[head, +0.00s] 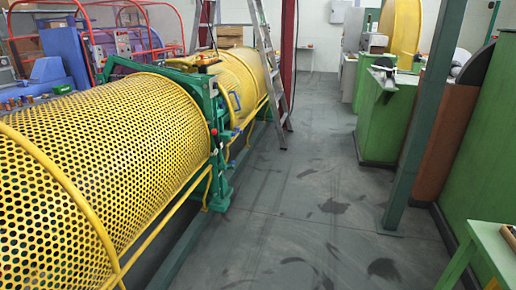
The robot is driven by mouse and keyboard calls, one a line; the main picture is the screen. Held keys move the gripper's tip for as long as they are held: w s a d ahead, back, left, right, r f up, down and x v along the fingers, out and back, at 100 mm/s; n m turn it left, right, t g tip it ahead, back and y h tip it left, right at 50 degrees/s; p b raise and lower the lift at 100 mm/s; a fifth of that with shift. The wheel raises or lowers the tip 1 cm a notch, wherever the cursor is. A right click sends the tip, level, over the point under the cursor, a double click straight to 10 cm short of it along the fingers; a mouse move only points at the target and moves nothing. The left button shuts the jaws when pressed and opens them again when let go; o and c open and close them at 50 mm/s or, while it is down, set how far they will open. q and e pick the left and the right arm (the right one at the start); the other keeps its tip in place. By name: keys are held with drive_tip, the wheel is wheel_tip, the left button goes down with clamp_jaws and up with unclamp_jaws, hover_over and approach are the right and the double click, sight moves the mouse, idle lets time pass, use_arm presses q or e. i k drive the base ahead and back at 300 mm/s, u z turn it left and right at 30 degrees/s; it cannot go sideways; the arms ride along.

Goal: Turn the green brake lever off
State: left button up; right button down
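The strander's long yellow perforated guard (105,140) fills the left side of the head view. A green upright frame (213,140) stands at its far end, with small fittings on its face. I cannot single out the green brake lever for certain among these green parts, nor tell its position. A blue handle (236,100) sits on the yellow guard section (245,75) behind the frame. Neither of my grippers is in view.
A grey floor aisle (300,200) lies clear right of the strander. A stepladder (270,65) stands beside the machine farther back. A green post (425,120), green cabinets (385,115) and a green table (490,250) line the right side.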

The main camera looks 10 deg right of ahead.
sight(220, 151)
drive_tip(key=z, duration=0.05)
drive_tip(key=i, duration=1.5)
drive_tip(key=z, duration=0.45)
drive_tip(key=i, duration=1.5)
drive_tip(key=z, duration=0.35)
